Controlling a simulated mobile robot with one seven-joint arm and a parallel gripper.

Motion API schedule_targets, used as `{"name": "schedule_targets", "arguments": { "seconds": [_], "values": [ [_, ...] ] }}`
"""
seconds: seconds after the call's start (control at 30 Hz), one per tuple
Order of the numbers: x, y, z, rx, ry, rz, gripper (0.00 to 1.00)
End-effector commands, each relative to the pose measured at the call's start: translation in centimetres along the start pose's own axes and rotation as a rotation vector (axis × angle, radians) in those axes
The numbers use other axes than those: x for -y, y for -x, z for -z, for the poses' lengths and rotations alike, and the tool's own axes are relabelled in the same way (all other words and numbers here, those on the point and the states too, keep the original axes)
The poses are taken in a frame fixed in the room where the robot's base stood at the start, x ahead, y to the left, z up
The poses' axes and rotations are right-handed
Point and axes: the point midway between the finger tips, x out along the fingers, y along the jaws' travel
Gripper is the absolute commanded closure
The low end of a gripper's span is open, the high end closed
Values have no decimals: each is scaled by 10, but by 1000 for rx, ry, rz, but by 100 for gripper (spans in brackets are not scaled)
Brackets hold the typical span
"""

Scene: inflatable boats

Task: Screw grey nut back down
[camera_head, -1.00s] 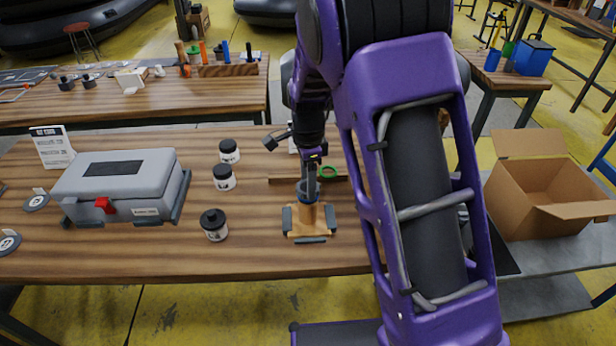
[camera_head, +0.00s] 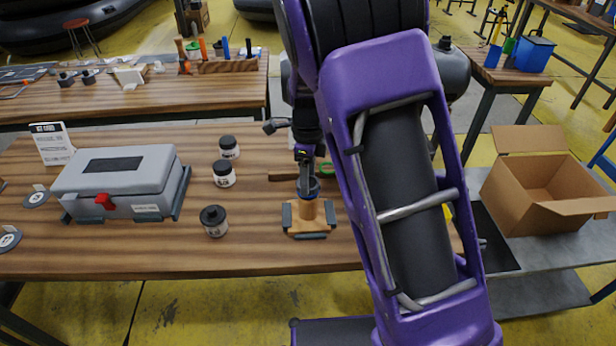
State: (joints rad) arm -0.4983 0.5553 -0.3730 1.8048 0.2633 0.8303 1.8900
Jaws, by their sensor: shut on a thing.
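The grey nut (camera_head: 313,188) sits at the top of a tan post on a wooden fixture (camera_head: 309,222) with dark grey pads, near the front of the workbench. My gripper (camera_head: 307,183) reaches down from above and is shut on the nut. My wrist and fingers hide part of the nut, and the thread under it cannot be made out. The fixture stands upright on the bench.
A grey case (camera_head: 120,182) with a red latch and several black-lidded jars (camera_head: 224,174) stand to the left. A wooden strip (camera_head: 283,177) and a green ring (camera_head: 327,168) lie behind the fixture. An open cardboard box (camera_head: 545,185) stands at right.

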Motion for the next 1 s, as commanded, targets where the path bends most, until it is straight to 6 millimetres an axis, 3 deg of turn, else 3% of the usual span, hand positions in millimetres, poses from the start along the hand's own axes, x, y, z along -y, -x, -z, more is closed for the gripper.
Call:
{"name": "schedule_targets", "arguments": {
  "seconds": [0.13,0.43,0.73,0.77,0.93,1.0],
  "values": [
    [0,0,0,-1,-61,0,93],
    [0,0,0,0,-453,2,93],
    [0,1,0,1,-499,1,93],
    [0,1,0,1,-499,1,34],
    [0,0,0,1,-498,1,4],
    [0,0,0,1,-497,1,3]
  ]
}}
